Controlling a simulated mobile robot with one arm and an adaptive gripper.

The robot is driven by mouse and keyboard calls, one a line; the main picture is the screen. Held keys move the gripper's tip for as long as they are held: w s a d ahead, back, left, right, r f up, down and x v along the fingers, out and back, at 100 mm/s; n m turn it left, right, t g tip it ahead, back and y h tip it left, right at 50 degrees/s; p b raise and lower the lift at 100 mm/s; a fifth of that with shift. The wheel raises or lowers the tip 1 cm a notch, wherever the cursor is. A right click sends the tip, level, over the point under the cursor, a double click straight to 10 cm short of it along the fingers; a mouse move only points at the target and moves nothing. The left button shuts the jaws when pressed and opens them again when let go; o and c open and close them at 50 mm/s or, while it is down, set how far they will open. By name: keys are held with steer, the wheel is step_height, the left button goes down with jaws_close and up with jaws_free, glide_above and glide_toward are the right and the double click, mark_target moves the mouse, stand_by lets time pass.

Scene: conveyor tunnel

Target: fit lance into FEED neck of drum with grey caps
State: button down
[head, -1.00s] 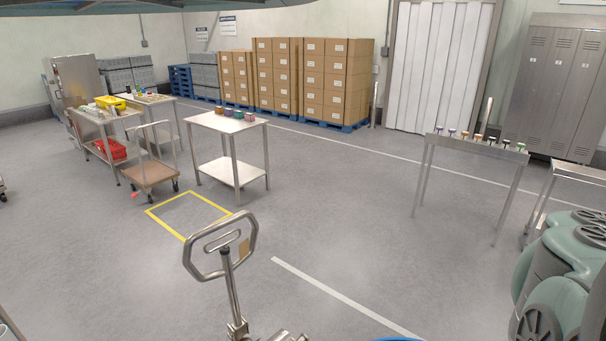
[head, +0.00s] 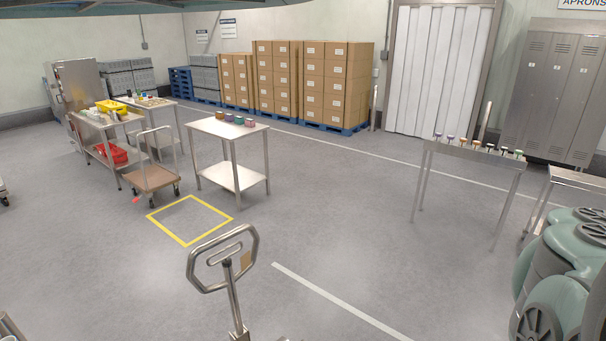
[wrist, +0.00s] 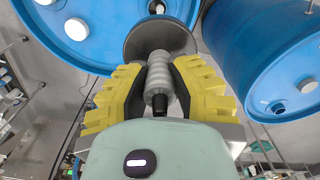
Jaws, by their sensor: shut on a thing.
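My gripper (wrist: 158,84) has yellow ribbed fingers and is shut on the grey ribbed grip of the lance (wrist: 157,70). A wide dark grey disc on the lance (wrist: 150,38) sits beyond the fingertips and hides what lies behind it. One blue drum (wrist: 115,15) is beyond and left of the disc, with pale caps at its top. A small dark-centred opening shows just above the disc. Another blue drum (wrist: 225,45) is at the right, with a pale cap and a dark round neck. I cannot read any FEED label. The head view shows neither gripper nor drums.
A steel loop handle (head: 222,258) stands close in front. A narrow steel table (head: 470,155) and a small table (head: 228,128) carry small items. A flat trolley (head: 150,178) stands left. The middle floor is clear.

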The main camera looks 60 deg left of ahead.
step_height(320, 180, up, 8)
steer(key=p, duration=0.7)
steer(key=shift+p, duration=0.3)
steer(key=shift+f, duration=0.15)
